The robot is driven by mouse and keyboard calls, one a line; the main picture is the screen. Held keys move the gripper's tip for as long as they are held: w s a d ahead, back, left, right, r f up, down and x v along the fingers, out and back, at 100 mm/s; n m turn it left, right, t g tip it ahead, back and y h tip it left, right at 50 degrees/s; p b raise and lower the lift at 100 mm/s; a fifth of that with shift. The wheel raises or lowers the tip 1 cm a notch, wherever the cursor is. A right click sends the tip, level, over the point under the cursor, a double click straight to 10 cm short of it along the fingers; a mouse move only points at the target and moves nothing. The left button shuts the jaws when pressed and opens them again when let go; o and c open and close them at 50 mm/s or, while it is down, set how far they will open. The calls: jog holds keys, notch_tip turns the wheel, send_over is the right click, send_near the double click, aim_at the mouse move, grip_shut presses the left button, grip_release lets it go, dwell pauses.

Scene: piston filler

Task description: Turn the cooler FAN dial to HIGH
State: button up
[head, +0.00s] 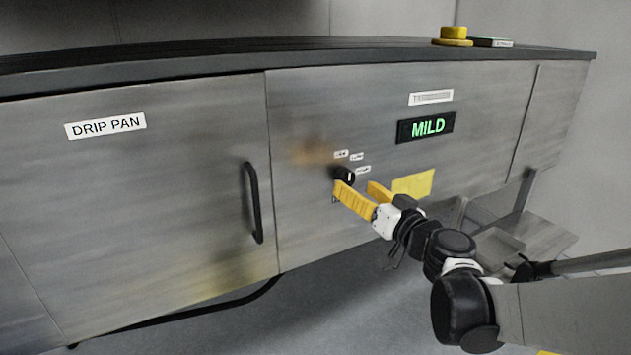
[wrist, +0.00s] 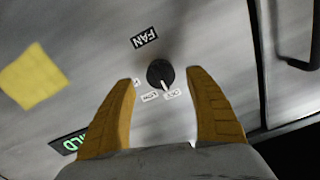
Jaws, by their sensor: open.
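The FAN dial (head: 344,174) is a small round black knob on the grey metal front panel, below and left of a display (head: 426,127) reading MILD in green. My gripper (head: 360,188) has yellow fingers spread open in front of the panel. In the wrist view the dial lies between and just beyond the fingertips (wrist: 160,76), with clear gaps on both sides.
A yellow note (head: 413,184) is on the panel right of the dial. A DRIP PAN door (head: 150,200) with a black vertical handle (head: 252,203) is at left. A metal shelf (head: 520,235) lies beyond my arm.

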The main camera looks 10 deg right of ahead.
aim_at(347, 181)
jog(key=b+x, duration=0.1)
jog(key=x, duration=0.3)
jog(key=shift+w+a, duration=0.15)
jog(key=shift+w, duration=0.25)
jog(key=shift+c, duration=0.5)
jog(key=c, duration=1.1)
